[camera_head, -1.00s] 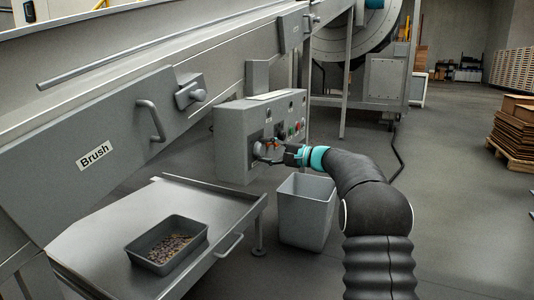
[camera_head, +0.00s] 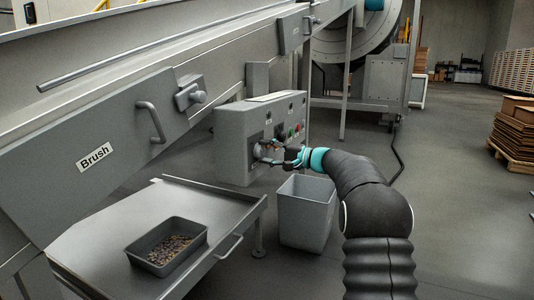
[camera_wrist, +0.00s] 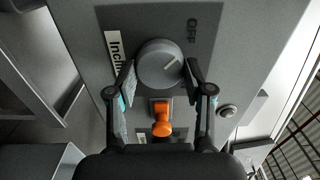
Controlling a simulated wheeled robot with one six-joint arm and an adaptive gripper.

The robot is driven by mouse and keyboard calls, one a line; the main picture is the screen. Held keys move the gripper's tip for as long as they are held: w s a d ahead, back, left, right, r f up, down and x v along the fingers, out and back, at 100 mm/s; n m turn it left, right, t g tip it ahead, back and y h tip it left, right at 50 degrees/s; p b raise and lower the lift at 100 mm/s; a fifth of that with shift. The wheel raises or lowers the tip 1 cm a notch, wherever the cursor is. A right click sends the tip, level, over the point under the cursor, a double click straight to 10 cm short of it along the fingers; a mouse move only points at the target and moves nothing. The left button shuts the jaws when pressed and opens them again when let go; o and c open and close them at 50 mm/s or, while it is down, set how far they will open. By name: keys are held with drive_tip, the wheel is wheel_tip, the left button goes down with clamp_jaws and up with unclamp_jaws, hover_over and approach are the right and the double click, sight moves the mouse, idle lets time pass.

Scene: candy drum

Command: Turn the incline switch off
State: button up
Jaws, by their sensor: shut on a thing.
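The incline switch is a round grey knob (camera_wrist: 160,63) on the control box face, with a pale pointer line slanting to the upper right, roughly toward the "OFF" label (camera_wrist: 192,30). A partly hidden label starting "Incli" (camera_wrist: 115,52) is on its left. My gripper (camera_wrist: 160,72) is shut on the knob, one finger on each side. In the head view my gripper (camera_head: 266,152) is at the front of the control box (camera_head: 233,150), and the switch is mostly hidden by the fingers.
An orange-knobbed part (camera_wrist: 162,122) sits between my fingers below the switch. A small round button (camera_wrist: 228,111) is to the right. A grey bin (camera_head: 306,212) stands below my arm, and a tray of small pieces (camera_head: 141,254) rests on the table (camera_head: 110,235).

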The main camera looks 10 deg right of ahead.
drive_tip(key=o, duration=1.1)
drive_tip(key=shift+o, duration=0.2)
drive_tip(key=v, duration=1.2)
